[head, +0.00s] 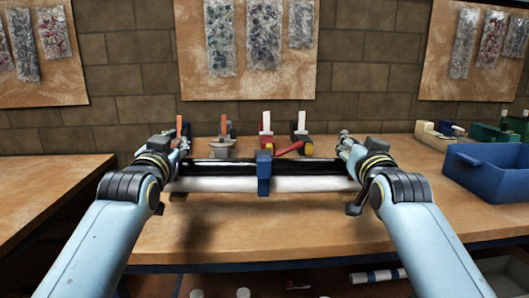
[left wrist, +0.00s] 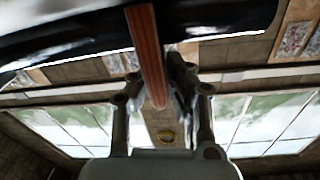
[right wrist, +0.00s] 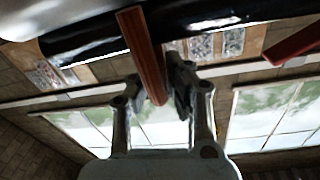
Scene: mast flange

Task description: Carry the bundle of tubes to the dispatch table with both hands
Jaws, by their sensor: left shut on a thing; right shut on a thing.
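The bundle of tubes shows in the head view as a black tube (head: 225,168) and a white tube (head: 222,185), bound at the middle by a blue strap (head: 264,172). It is level and appears held above the wooden table (head: 270,232), with a dark shadow below. My left gripper (head: 181,147) is shut at the left end and my right gripper (head: 345,147) at the right end. In the left wrist view a red-brown bar (left wrist: 146,55) at the bundle sits between the fingers; a similar bar (right wrist: 142,55) shows in the right wrist view. The fingertips are partly hidden.
A blue crate (head: 488,172) stands at right. Another wooden table (head: 45,190) is at left, with a gap between. A brick wall with boards of bagged parts (head: 248,82) is behind.

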